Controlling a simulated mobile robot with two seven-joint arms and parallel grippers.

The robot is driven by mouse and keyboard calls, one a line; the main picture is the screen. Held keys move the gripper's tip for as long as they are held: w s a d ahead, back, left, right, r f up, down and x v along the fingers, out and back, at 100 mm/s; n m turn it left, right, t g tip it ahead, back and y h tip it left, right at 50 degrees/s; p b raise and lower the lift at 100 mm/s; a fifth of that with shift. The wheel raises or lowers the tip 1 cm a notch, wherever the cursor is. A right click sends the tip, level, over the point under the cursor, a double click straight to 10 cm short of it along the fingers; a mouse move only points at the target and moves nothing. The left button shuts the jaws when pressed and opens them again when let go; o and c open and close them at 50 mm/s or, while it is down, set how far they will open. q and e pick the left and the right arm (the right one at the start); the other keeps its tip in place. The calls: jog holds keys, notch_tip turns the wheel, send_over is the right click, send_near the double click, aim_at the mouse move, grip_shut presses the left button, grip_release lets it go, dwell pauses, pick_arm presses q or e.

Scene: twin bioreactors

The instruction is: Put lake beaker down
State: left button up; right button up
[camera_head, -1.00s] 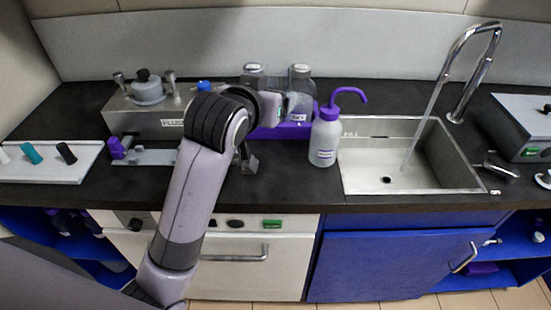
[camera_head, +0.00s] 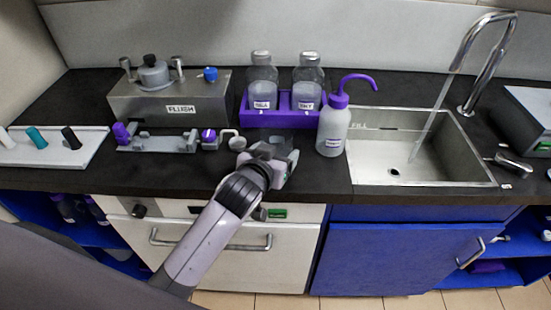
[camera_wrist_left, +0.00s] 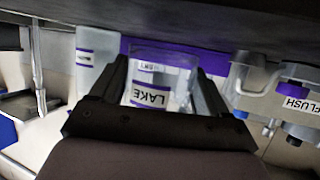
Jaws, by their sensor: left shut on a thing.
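The lake beaker (camera_wrist_left: 150,97) is a clear vessel with a white LAKE label, between the fingers in the left wrist view. In the head view the beaker (camera_head: 292,157) is mostly hidden by my gripper, with a clear edge showing at its right. My left gripper (camera_head: 280,160) is shut on it over the front part of the dark counter, in front of the purple rack. The gripper (camera_wrist_left: 163,85) also shows in the left wrist view. I cannot tell whether the beaker's base touches the counter. My right gripper is not in view.
The purple rack (camera_head: 283,121) holds two bottles behind the gripper. A wash bottle (camera_head: 333,128) stands close to the right, beside the sink (camera_head: 420,155) with running water. The FLUSH unit (camera_head: 168,106) and a metal fixture (camera_head: 158,143) are left. Bare counter (camera_head: 180,177) lies front left.

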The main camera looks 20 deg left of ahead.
pick_arm(q)
jog(key=shift+f, duration=0.75)
jog(key=shift+f, duration=0.15)
jog(key=o, duration=1.1)
jog(key=shift+o, duration=0.2)
